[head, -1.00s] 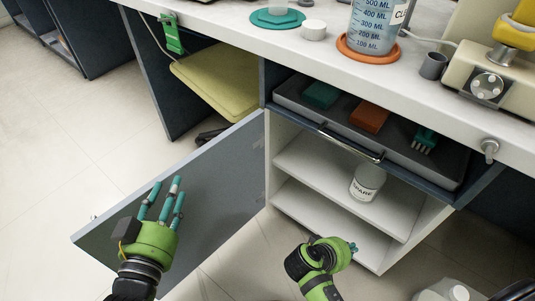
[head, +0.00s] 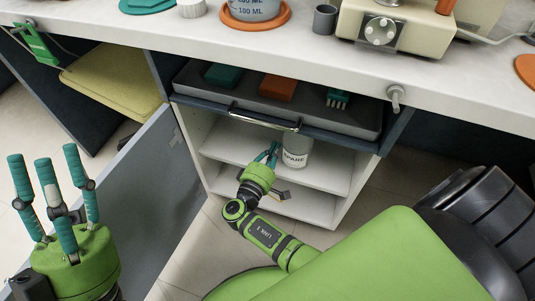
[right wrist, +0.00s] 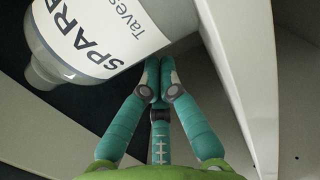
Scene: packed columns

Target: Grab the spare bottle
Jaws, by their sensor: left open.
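The spare bottle (head: 297,154), white-labelled with "SPARE" on it, stands upright on the upper shelf (head: 235,148) of the open cabinet. It also fills the upper left of the right wrist view (right wrist: 105,35), tilted in that picture. My right gripper (head: 272,150) is at the cabinet opening, just left of the bottle. In the right wrist view its teal fingertips (right wrist: 160,72) meet with nothing between them, close to the bottle's label; I cannot tell whether they touch it. My left gripper (head: 43,158) is open and empty at the left, in front of the cabinet door.
The grey cabinet door (head: 150,195) stands open to the left. Above the bottle, a pulled-out drawer (head: 190,90) holds a teal block, an orange block (head: 277,88) and a brush (head: 338,98). The lower shelf (head: 312,203) shows free room.

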